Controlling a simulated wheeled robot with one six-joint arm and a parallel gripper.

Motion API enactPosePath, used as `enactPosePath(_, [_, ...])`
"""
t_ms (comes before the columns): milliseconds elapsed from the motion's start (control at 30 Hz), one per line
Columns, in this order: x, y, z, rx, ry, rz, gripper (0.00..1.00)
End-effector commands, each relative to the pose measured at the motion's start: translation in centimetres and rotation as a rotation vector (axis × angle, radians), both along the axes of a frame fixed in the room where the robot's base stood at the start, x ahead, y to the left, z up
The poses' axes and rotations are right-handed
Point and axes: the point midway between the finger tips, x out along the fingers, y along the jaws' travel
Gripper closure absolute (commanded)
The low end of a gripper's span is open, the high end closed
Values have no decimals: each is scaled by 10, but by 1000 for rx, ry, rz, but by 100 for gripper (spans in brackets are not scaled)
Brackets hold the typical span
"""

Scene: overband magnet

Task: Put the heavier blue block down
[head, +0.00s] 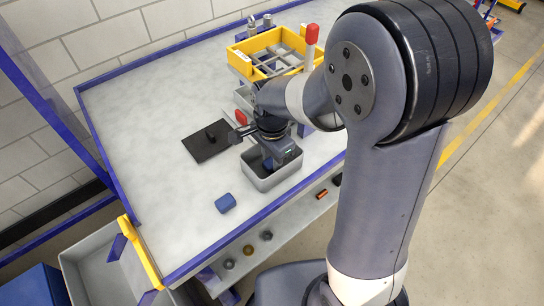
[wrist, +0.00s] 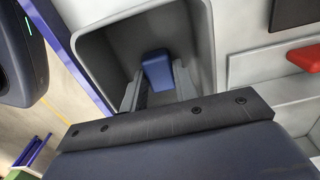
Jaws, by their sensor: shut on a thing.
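My gripper (head: 270,162) reaches down into an open grey bin (head: 258,183) on the bench. In the wrist view my gripper (wrist: 157,85) is shut on a blue block (wrist: 157,68), with its fingers on either side and the bin's walls (wrist: 98,62) around it. Whether that block touches the bin floor I cannot tell. Another blue block (head: 225,203) lies on the bench in front of the bin, to the left, apart from it. The pictures do not show which block is heavier.
A black plate (head: 203,147) with a dark knob lies left of the bin. Behind stand a yellow-framed sorting box (head: 262,72) and a red-handled part (head: 311,34). A red piece (wrist: 305,57) is near the bin. The bench's left part (head: 130,110) is clear.

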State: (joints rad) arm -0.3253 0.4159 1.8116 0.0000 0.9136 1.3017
Motion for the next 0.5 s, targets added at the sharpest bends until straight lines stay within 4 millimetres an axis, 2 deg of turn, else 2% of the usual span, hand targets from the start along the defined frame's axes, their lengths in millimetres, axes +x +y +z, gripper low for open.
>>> enactPosePath(133, [0, 0, -4, 1, -1, 0, 100])
enactPosePath(167, [0, 0, -4, 0, 0, 0, 71])
enactPosePath(400, [0, 0, -3, 0, 0, 0, 51])
enactPosePath(500, [0, 0, -3, 0, 0, 0, 50])
